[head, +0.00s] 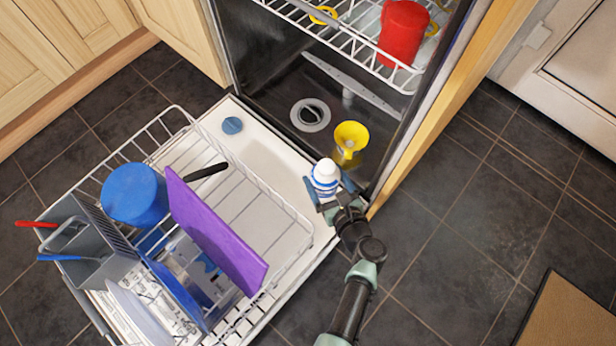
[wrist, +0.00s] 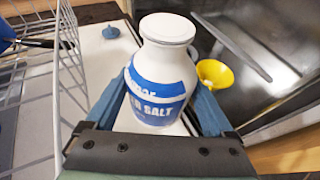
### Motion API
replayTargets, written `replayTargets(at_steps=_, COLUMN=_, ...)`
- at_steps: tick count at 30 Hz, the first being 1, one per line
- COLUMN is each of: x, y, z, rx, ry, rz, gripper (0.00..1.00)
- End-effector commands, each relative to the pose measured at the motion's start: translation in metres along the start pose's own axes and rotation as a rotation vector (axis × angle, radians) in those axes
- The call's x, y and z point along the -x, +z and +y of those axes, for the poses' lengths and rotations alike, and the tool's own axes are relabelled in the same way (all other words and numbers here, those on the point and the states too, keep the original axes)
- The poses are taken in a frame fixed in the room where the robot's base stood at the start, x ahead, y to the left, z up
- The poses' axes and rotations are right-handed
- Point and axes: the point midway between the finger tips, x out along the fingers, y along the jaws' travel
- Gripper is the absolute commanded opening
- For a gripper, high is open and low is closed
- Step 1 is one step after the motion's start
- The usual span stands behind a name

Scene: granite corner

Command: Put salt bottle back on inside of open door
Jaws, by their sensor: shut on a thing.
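The salt bottle (head: 325,174) is white with blue bands and a white cap. It is upright over the right edge of the open dishwasher door (head: 262,158), next to the tub opening. My gripper (head: 329,190) is shut around its body. In the wrist view, the bottle (wrist: 160,85) stands between the two blue fingers of my gripper (wrist: 163,108), with its "SALT" label facing the camera. The door's white inside (wrist: 103,62) lies behind it and to its left. Its base is hidden, so I cannot tell whether it touches the door.
A wire rack (head: 285,205) with dishes covers much of the door's left part. A blue cap (head: 232,125) lies on the door near the hinge. A yellow funnel (head: 350,136) stands in the tub near the round salt opening (head: 310,115). A red cup (head: 402,32) sits in the upper rack.

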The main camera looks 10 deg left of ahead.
Motion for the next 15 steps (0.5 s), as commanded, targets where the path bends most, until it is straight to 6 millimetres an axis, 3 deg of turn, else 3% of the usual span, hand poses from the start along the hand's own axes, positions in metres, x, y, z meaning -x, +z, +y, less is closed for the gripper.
replayTargets(at_steps=9, x=-0.019, y=-0.044, z=-0.001, rx=-0.001, ry=0.0, rz=-0.002, gripper=0.0)
replayTargets(at_steps=15, x=-0.024, y=-0.056, z=-0.002, rx=0.001, ry=-0.001, rz=-0.003, gripper=0.0)
